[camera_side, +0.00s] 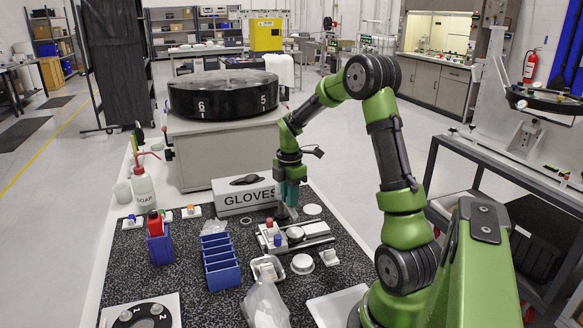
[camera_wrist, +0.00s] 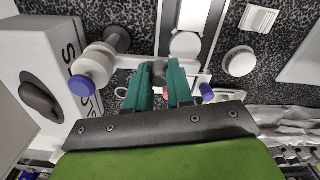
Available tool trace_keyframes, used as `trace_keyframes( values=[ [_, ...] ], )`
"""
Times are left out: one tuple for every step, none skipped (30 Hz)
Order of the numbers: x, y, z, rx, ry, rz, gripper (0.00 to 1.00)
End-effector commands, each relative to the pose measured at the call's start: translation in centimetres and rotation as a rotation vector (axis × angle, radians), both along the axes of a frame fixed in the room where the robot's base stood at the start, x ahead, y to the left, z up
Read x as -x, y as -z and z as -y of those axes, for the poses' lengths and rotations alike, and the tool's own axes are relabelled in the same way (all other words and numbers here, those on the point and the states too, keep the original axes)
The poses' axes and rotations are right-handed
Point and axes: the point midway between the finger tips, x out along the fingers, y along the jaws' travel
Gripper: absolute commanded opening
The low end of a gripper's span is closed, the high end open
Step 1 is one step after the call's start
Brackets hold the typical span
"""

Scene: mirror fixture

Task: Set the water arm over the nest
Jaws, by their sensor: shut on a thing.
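My gripper (camera_side: 289,190) points down over the fixture (camera_side: 318,241) on the speckled mat. In the wrist view its teal fingers (camera_wrist: 162,82) are shut on a dark grey knob (camera_wrist: 158,70). The knob probably belongs to the water arm, but the rest of that arm cannot be made out clearly. A pale round disc (camera_wrist: 185,45), possibly the nest, sits in the fixture just beyond the fingers and to the right. It also shows in the side view (camera_side: 296,232). The knob appears beside the disc; its height above the fixture cannot be told.
A white GLOVES box (camera_side: 245,196) stands close to my gripper. Red-capped (camera_side: 269,223) and blue-capped (camera_side: 277,240) parts stand at the fixture's left. A blue rack (camera_side: 220,262), a clear bag (camera_side: 265,303) and a small white dish (camera_side: 302,264) lie nearer the camera.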

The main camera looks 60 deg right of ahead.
Motion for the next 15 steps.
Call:
trace_keyframes(
  values=[
    [0.08,-0.09,0.04,0.001,-0.002,0.0,0.0],
    [0.08,-0.09,0.05,0.001,-0.003,0.0,0.0],
    [0.09,-0.09,0.06,0.001,-0.003,0.0,0.0],
    [0.09,-0.09,0.06,0.001,-0.003,0.0,0.0],
    [0.11,-0.09,0.07,0.002,-0.003,-0.001,0.0],
    [0.11,-0.09,0.08,0.001,-0.003,-0.002,0.0],
    [0.12,-0.09,0.08,0.001,-0.002,-0.002,0.0],
    [0.12,-0.09,0.09,0.001,-0.002,-0.002,0.0],
    [0.13,-0.09,0.1,0.001,-0.002,-0.002,0.0],
    [0.14,-0.09,0.11,0.002,-0.002,-0.002,0.0],
    [0.14,-0.09,0.11,0.002,-0.002,-0.002,0.24],
    [0.14,-0.09,0.11,0.002,-0.002,-0.002,0.31],
    [0.14,-0.09,0.12,0.002,-0.002,-0.002,0.35],
    [0.13,-0.08,0.11,0.002,-0.002,-0.002,0.4],
    [0.13,-0.07,0.1,0.002,-0.002,-0.002,0.46]
  ],
)
